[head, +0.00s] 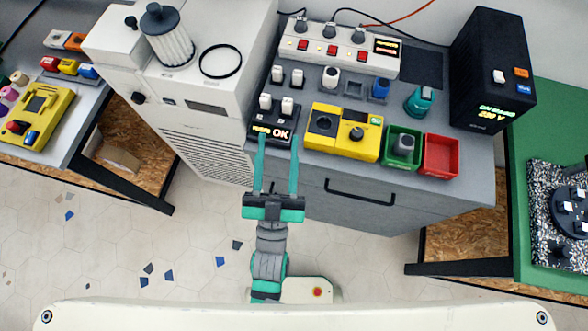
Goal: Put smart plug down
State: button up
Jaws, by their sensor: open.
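My gripper (279,142) is open, with its two teal fingers apart and nothing seen between them. Its fingertips are at the front edge of a black device with a lit "OK" display (281,132); I cannot tell if they touch it. A grey plug-like block (403,145) sits in a green tray (390,158) to the right. It may be the smart plug, but no label confirms this. A white plug-like piece (331,77) and a blue one (380,87) stand farther back on the grey counter (470,170).
A yellow tester (343,133) stands between the black device and the green tray. An empty-looking red tray (441,156) is at the right. A teal item (420,100), a power strip (334,46) and a tall black unit (493,70) stand behind. A white printer (207,80) is left.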

jog(key=s+d+f+n+g+y, duration=0.1)
jog(key=s+d+f+g+y, duration=0.1)
jog(key=s+f+g, duration=0.6)
jog(key=s+d+f, duration=0.1)
jog(key=s+f, duration=0.6)
jog(key=f, duration=0.1)
jog(key=shift+s+d+n, duration=0.2)
jog(key=shift+s+n, duration=0.1)
jog(key=shift+s, duration=0.1)
